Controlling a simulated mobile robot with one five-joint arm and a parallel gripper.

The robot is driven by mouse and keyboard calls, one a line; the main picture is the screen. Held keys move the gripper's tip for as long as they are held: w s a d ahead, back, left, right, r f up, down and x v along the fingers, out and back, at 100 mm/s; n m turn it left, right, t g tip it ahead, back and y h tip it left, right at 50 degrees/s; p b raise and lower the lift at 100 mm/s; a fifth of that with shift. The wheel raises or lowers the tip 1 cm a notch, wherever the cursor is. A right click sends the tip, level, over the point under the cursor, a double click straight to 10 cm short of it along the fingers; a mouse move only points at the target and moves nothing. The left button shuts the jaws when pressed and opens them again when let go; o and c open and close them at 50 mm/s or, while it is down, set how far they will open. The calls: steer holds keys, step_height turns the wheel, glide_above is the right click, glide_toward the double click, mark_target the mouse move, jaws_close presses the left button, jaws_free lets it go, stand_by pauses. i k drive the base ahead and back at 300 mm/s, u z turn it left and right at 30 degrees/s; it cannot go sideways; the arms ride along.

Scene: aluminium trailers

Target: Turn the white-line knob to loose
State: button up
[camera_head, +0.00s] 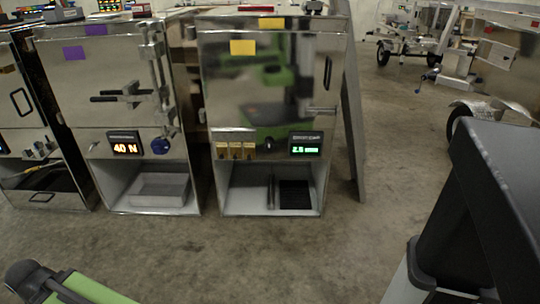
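A small dark knob (268,145) sits on the front panel of the middle aluminium cabinet, between brass-coloured blocks (235,151) and a green display reading about 2.5 mm (305,144). A blue knob (160,146) sits on the cabinet to its left, beside an orange display reading 40 N (126,145). White lines on either knob are too small to make out for certain, and so are their settings. A green and dark grey part of my body shows at the bottom left. My gripper is not in view.
Open bays lie under the panels; the left one holds a grey tray (160,190), the middle one a black ribbed piece (295,194). A leaning panel (353,115) stands right of the middle cabinet. Concrete floor (255,255) ahead is clear.

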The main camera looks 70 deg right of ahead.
mark_target(269, 147)
steer(key=z, duration=0.15)
steer(key=i, duration=0.95)
steer(key=u, duration=0.1)
